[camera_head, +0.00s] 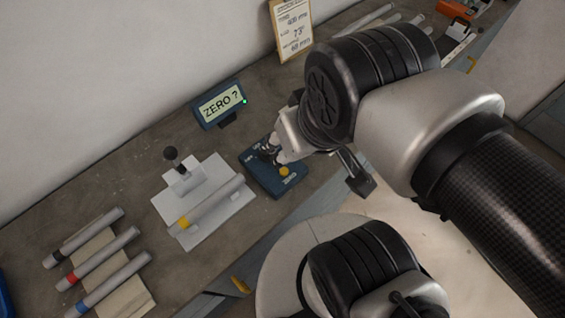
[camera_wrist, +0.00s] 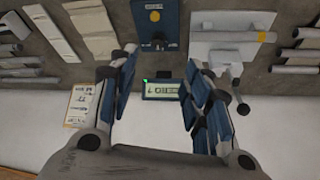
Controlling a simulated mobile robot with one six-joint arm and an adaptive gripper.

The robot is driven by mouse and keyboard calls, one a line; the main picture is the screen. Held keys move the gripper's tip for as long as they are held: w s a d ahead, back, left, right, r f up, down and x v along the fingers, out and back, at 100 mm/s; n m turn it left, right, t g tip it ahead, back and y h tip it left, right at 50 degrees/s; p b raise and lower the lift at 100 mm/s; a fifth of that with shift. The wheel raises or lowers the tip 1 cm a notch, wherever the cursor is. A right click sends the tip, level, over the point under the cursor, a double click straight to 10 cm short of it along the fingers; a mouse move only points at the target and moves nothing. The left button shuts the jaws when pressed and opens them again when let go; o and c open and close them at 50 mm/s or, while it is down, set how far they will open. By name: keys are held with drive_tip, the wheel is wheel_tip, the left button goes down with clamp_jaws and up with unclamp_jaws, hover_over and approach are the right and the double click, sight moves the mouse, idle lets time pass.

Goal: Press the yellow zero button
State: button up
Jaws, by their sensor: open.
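The yellow zero button (camera_head: 284,171) is a small round cap on a dark blue control box (camera_head: 265,184) on the bench. In the wrist view the yellow button (camera_wrist: 155,16) shows near the top, on the blue box (camera_wrist: 145,36). A blue-framed display (camera_head: 220,104) behind the box reads "ZERO ?" and has a green light; it also shows in the wrist view (camera_wrist: 164,90). My gripper (camera_head: 272,152) appears over the back part of the box, covering some of it. In the wrist view my gripper (camera_wrist: 159,62) is open with nothing between its fingers. The button is clear of the fingers there.
Left of the box, a pale jig plate (camera_head: 218,230) holds a yellow-banded tube (camera_head: 213,205) and a black-knobbed lever (camera_head: 171,155). Several banded tubes lie further left. A clipboard (camera_head: 291,29) leans at the wall. Bare bench lies between display and jig.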

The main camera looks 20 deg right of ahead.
clamp_jaws()
idle(0.3)
idle(1.3)
